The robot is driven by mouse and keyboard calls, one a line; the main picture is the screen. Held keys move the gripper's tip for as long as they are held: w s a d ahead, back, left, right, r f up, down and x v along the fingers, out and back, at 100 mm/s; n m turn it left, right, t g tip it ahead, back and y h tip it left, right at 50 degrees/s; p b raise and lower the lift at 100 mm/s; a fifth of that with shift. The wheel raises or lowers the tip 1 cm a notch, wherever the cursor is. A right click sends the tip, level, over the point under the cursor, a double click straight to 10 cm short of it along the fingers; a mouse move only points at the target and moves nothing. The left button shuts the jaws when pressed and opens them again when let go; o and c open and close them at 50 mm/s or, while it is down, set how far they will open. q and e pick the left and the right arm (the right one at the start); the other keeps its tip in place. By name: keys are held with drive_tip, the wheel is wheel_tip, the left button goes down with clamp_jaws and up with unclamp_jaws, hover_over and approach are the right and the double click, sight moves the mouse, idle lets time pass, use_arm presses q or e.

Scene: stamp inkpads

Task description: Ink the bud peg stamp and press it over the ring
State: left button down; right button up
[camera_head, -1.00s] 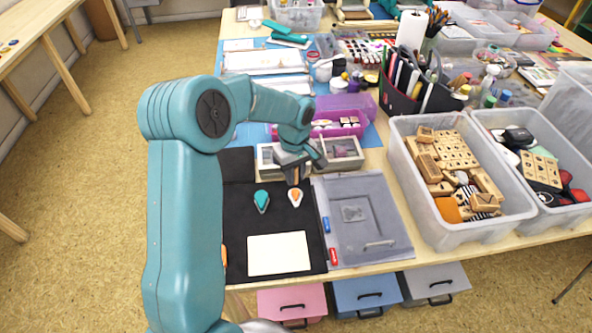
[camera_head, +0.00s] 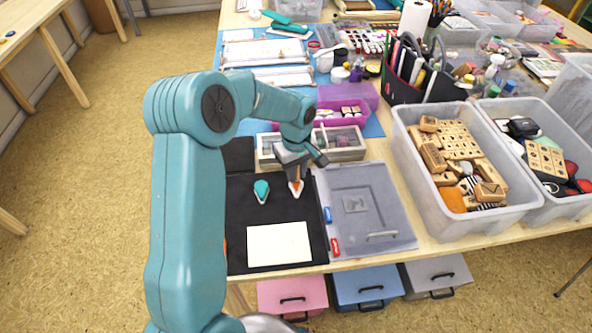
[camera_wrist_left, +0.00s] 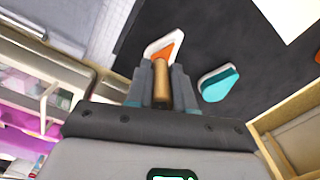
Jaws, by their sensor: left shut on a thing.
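My left gripper (camera_head: 296,180) is shut on a wooden peg stamp (camera_wrist_left: 161,84), upright between its fingers in the left wrist view. The stamp's lower end is at the drop-shaped orange inkpad (camera_head: 297,188); I cannot tell whether it touches. The orange pad also shows just beyond the peg in the wrist view (camera_wrist_left: 167,46). A teal drop-shaped inkpad (camera_head: 261,191) lies to its left on the black mat (camera_head: 245,215). A cream card (camera_head: 279,245) lies on the mat nearer the front edge. I cannot make out a ring on it. My right gripper is out of view.
A grey flat case (camera_head: 365,215) lies right of the mat. A compartmented box (camera_head: 345,143) stands behind the pads, close to the gripper. A clear tub of wooden stamps (camera_head: 440,215) stands at the right. The mat around the card is clear.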

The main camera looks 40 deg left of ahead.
use_arm(q)
drive_tip(key=shift+f+b, duration=0.6)
drive_tip(key=shift+b, duration=0.05)
idle(1.6)
drive_tip(key=shift+r, duration=0.15)
drive_tip(key=shift+r+p, duration=0.35)
drive_tip(key=shift+r, duration=0.15)
drive_tip(key=shift+r+p, duration=1.85)
drive_tip(key=shift+r, duration=0.95)
drive_tip(key=shift+f, duration=0.1)
